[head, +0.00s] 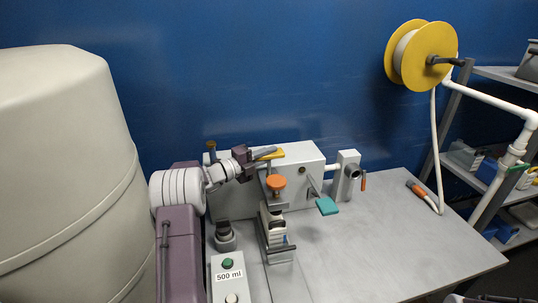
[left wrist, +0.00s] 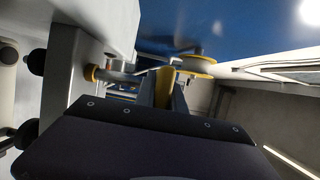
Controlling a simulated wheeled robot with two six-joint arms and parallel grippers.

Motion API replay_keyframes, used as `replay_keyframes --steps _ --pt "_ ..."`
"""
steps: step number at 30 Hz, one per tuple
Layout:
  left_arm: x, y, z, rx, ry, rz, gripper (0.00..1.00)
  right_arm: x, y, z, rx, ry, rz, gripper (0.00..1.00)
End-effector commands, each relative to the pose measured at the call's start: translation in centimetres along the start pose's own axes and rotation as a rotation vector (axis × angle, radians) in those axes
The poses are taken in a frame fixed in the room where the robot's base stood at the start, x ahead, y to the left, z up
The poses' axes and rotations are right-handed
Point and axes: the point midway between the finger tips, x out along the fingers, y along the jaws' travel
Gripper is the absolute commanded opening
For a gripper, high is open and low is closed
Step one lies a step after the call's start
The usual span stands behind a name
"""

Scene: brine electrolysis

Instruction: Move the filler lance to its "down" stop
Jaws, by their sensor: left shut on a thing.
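My left gripper (head: 264,154) reaches in from the left, in front of the grey filler housing (head: 308,160). It is shut on a yellow handle (head: 275,154), which I take to be the filler lance's handle. In the left wrist view the yellow handle (left wrist: 165,82) stands upright between the dark fingers (left wrist: 166,100). Below the gripper, an orange knob (head: 276,182) sits above a narrow holder with white parts (head: 272,222). The lance's lower part and its stop marks cannot be made out. A dark shape at the bottom right edge may be my right gripper (head: 484,299).
A box marked 500 ml (head: 229,277) with a green button stands at the front left. A teal paddle (head: 327,205) sticks out from the housing. A large pale tank (head: 62,180) fills the left. The table's right half (head: 400,245) is mostly clear. A yellow reel (head: 422,55) hangs behind.

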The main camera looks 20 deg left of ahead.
Motion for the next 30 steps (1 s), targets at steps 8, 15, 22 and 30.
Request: replay_keyframes --steps 8,15,22,30 --pt "0.0 3.8 0.0 -0.003 0.002 0.003 0.00 1.2 0.0 0.1 0.000 0.000 0.000 0.00" --pt "0.0 4.8 -0.1 -0.002 0.002 0.003 0.00 1.3 0.0 0.1 0.000 0.000 0.000 0.00" --pt "0.0 5.0 -0.1 -0.003 0.003 0.005 0.36 1.3 0.0 0.1 0.000 0.000 0.000 0.00" --pt "-0.1 4.7 0.0 -0.001 0.001 0.002 0.36 1.3 0.0 0.1 0.000 0.000 0.000 0.00"
